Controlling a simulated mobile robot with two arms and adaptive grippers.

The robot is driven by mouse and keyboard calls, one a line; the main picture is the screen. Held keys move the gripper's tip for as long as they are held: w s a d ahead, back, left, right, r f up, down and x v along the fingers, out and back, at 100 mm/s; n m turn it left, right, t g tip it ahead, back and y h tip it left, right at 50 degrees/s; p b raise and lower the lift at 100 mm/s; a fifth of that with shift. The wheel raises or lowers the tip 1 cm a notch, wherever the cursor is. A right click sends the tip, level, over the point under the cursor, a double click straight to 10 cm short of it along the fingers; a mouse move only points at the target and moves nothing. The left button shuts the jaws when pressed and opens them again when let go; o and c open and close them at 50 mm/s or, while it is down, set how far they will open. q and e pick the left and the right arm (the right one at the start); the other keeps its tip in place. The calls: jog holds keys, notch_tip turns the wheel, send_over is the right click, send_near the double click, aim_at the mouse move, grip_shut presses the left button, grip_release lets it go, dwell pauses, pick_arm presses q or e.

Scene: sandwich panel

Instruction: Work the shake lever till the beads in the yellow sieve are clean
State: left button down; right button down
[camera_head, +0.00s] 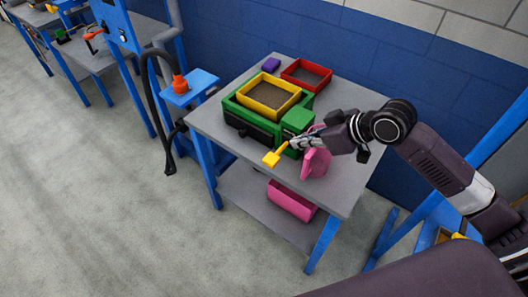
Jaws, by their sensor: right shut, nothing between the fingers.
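The yellow sieve (251,103) sits in the top of a green machine (243,124) on the grey table. Its inside looks brownish; single beads are too small to tell. A yellow-ended lever (272,158) sticks out at the machine's front right, and I take it for the shake lever. My right gripper (296,143) is over the table beside the green box part of the machine, close to the lever's upper end. It is shut with nothing in it. Whether it touches the lever cannot be told. My left gripper is not in view.
A pink upright piece (316,163) stands just below my right gripper. The grey table's (345,185) front right corner is bare.

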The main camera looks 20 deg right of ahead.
dwell(0.3)
jog(key=p, duration=0.3)
send_over(269, 157)
jog(key=s+d, duration=0.2)
jog(key=s, duration=0.1)
notch_tip(269, 157, down, 6)
jog(key=f, duration=0.4)
jog(key=shift+w+a+p, duration=0.1)
jog(key=shift+w+p, duration=0.25)
jog(key=shift+p, duration=0.05)
jog(key=shift+f, duration=0.6)
